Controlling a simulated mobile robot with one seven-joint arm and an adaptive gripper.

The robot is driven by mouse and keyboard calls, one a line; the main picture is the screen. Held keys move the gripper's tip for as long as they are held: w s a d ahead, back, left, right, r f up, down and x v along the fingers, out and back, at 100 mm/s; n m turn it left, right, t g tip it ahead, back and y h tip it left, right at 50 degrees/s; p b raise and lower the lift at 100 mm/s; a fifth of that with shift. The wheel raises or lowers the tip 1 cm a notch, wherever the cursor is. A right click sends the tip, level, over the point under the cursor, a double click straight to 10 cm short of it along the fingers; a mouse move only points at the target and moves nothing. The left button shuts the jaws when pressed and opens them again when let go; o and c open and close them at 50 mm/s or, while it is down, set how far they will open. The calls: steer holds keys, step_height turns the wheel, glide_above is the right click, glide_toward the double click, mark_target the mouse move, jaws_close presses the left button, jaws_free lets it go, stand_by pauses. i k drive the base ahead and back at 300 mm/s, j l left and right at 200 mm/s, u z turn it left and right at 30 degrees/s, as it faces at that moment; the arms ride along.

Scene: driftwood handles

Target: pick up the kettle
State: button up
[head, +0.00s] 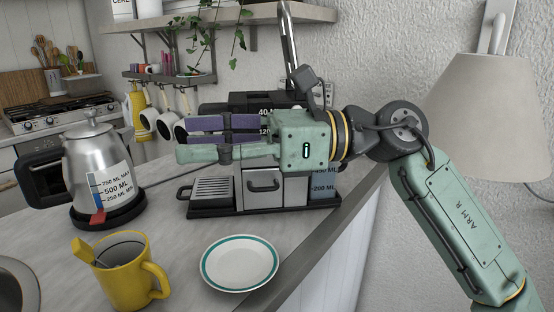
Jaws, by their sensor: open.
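The kettle (93,160) is silver metal with a lidded top, a black handle on its left and a water scale on its side. It stands upright on a round black base (121,217) at the left of the counter. My gripper (182,141) is open, with purple-padded fingers pointing left. It is to the right of the kettle and apart from it, in front of the coffee machine. Nothing shows between the fingers.
A yellow mug (124,284) with a spoon stands in front of the kettle. A white plate (240,263) with a teal rim lies to its right. A coffee machine (263,189) stands behind my gripper. A stove (58,116) is at the far left.

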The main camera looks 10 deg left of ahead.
mark_target(99, 171)
steer(key=k, duration=1)
